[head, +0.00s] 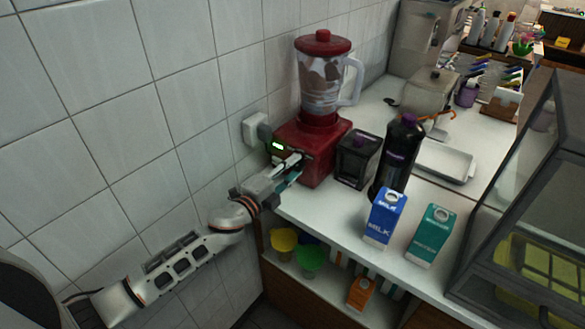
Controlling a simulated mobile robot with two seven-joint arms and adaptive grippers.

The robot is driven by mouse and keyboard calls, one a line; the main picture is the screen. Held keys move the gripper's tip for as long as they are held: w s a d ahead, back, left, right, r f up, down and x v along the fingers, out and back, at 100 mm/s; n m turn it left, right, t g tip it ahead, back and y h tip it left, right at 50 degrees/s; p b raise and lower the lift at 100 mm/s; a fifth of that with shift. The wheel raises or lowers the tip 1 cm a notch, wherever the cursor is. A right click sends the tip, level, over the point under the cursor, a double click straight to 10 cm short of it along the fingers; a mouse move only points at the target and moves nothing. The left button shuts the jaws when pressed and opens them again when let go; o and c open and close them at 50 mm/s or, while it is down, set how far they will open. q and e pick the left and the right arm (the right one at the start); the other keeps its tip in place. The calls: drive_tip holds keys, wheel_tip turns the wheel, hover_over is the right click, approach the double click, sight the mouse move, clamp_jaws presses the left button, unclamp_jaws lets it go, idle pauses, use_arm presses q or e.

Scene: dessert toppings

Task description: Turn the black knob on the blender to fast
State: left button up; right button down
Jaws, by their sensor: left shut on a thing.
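The red blender (326,141) stands upright on the white counter against the tiled wall. Its clear jar (322,84) has a red lid and holds brown and white contents. A small green-lit display (278,146) shows on the front of the base. My left gripper (294,170) is at the front of the base, just below the display, and is shut on the knob there. The gripper's fingers hide the black knob, so its setting cannot be read. My right gripper is not in view.
Right of the blender stand a dark container (356,160), a dark bottle with a purple cap (398,155), a blue milk carton (384,218) and a teal carton (428,236). A white tray (446,163) lies behind. A glass case (530,200) stands at the right.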

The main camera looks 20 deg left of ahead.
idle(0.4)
use_arm(q)
drive_tip(key=o, duration=1.1)
drive_tip(key=v, duration=1.2)
drive_tip(key=s+d+f+n+g+y, duration=0.1)
drive_tip(key=s+f+n+g+y, duration=0.1)
drive_tip(key=s+f+n, duration=0.6)
drive_tip(key=s+d+f+n+g+y, duration=0.1)
drive_tip(key=s+f+n+g, duration=0.3)
drive_tip(key=s+f+n, duration=0.4)
drive_tip(key=s+f+y, duration=0.1)
drive_tip(key=s+f, duration=0.4)
drive_tip(key=f, duration=0.3)
drive_tip(key=shift+s+d+f+n, duration=0.25)
drive_tip(key=shift+d+f+n, duration=0.05)
drive_tip(key=shift+f+n, duration=0.1)
